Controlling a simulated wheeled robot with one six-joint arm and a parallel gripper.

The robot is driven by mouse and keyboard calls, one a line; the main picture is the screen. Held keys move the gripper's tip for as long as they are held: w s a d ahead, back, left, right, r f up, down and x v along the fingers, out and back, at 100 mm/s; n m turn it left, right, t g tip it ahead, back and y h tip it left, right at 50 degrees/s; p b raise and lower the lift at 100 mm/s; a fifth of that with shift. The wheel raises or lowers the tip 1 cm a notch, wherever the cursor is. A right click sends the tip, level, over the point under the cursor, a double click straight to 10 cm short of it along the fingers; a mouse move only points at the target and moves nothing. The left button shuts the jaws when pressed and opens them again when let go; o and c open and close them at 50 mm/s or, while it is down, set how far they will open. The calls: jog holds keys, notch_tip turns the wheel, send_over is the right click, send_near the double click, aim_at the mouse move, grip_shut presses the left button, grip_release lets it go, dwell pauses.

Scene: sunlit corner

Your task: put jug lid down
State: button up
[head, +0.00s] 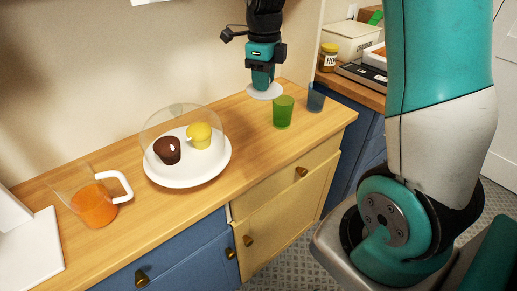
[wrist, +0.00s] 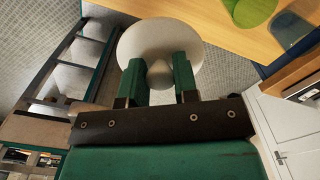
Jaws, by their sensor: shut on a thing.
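The jug lid (head: 265,92) is a pale round disc with a small knob. My gripper (head: 262,80) points down and is shut on the knob. In the wrist view the lid (wrist: 160,33) shows beyond the two green fingers of my gripper (wrist: 160,70), with floor seen around much of it. The lid appears held in the air; its height is hard to judge. The jug (head: 95,205) stands at the left of the wooden counter (head: 190,222), holding orange liquid, with a white handle and an open top.
A green glass (head: 283,112) and a blue glass (head: 316,97) stand near the counter's right end. A white plate (head: 187,182) with two muffins under a clear dome is mid-counter. Bare wood lies between the plate and the green glass.

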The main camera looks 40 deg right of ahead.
notch_tip(320, 180, down, 20)
jog(key=shift+a+r+p, duration=0.1)
jog(key=shift+r+p, duration=0.1)
jog(key=shift+p, duration=0.55)
jog(key=shift+f, duration=0.2)
jog(key=o, duration=0.9)
jog(key=shift+r, duration=0.2)
